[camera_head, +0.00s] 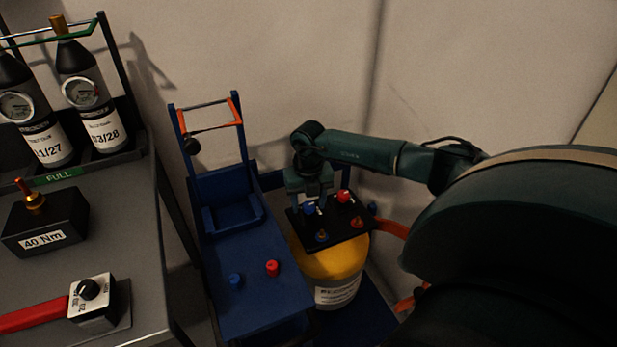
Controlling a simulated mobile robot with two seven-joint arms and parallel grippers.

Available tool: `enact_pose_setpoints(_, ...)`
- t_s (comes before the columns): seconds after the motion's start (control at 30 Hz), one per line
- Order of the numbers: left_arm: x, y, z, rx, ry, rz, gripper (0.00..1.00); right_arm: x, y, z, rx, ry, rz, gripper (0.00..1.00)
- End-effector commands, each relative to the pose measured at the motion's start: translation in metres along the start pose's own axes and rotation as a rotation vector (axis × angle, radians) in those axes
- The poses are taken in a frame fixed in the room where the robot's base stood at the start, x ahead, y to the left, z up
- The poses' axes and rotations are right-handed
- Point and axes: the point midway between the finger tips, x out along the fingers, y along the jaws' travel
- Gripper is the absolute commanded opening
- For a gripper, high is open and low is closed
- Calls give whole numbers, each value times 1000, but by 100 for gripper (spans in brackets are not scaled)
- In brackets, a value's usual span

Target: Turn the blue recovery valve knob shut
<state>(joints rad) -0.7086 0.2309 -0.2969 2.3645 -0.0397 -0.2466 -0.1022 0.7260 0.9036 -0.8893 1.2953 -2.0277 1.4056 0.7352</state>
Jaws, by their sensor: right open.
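A blue knob (309,208) sits on the black block (344,229) on top of a yellow cylinder (333,264). I take it for the recovery valve knob. A red knob (344,196) is beside it on the same block. My right gripper (314,202) points down at the blue knob, its fingers open. The fingers partly hide the knob, and I cannot tell whether they touch it. My left gripper is out of view.
The blue cart (245,250) beside the cylinder carries a loose-looking blue cap (236,281) and red cap (272,268). Brass fittings (321,236) stand on the block's front edge. An orange hose (390,228) runs right. A grey bench (120,200) with bottles (85,85) is left.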

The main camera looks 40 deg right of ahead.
Motion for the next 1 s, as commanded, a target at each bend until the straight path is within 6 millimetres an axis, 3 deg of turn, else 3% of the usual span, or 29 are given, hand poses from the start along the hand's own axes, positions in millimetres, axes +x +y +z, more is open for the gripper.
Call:
enact_pose_setpoints(0.27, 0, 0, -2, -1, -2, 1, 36, -6, 0, 0, -1, 0, -1, 52)
enact_pose_setpoints(0.8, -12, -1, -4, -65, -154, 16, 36, -112, 0, 0, -1, -2, 1, 52)
enact_pose_setpoints(1.0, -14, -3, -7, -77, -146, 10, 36, -130, 0, 0, 0, 0, 0, 52)
